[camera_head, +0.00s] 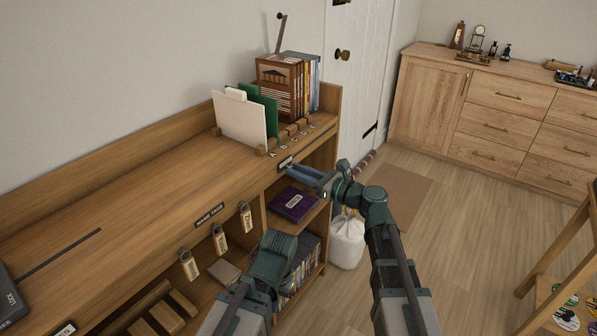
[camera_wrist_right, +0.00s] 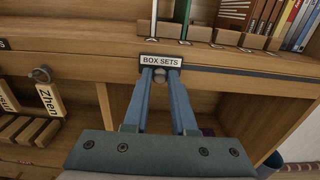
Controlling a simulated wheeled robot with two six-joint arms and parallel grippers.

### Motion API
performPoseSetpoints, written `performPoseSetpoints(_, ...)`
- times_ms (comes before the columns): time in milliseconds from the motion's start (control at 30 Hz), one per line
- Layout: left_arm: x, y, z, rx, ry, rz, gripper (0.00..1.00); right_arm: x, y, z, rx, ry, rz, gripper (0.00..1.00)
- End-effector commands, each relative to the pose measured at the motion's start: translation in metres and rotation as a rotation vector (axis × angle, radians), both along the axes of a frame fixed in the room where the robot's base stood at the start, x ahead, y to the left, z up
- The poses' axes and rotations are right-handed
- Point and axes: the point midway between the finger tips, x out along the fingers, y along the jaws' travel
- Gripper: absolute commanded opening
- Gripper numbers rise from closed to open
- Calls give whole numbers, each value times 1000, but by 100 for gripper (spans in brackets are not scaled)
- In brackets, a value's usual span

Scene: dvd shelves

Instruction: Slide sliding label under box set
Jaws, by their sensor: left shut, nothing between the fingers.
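The sliding label (camera_wrist_right: 160,61), a small black plate reading "BOX SETS", is on the front edge of the desk top; it also shows in the head view (camera_head: 285,162). A grey knob (camera_wrist_right: 160,74) sits at its lower edge. My right gripper (camera_wrist_right: 160,76) has its blue fingertips at the label, one on each side of the knob; whether they press on it is unclear. The purple box set (camera_head: 293,203) lies flat on the shelf below, behind and under the right gripper (camera_head: 290,170). My left gripper (camera_head: 277,245) is shut and empty, low in front of the shelves.
Tags hang on knobs under a "NAME TAGS" plate (camera_head: 210,214). A card divider (camera_head: 240,118) and books (camera_head: 290,86) stand on the desk top. Disc cases fill the lowest shelf. A white bag (camera_head: 347,242) stands on the floor right of the shelves.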

Motion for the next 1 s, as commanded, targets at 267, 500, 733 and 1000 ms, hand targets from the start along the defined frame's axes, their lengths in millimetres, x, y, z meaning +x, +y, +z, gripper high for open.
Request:
performPoseSetpoints(267, 0, 0, 0, 0, 0, 0, 0, 0, 0, 0, 0, 0, 0, 0)
performPoseSetpoints(500, 0, 0, 0, 0, 0, 0, 0, 0, 0, 0, 0, 0, 0, 0)
performPoseSetpoints(733, 0, 0, 0, 0, 0, 0, 0, 0, 0, 0, 0, 0, 0, 0)
performPoseSetpoints(1000, 0, 0, 0, 0, 0, 0, 0, 0, 0, 0, 0, 0, 0, 0)
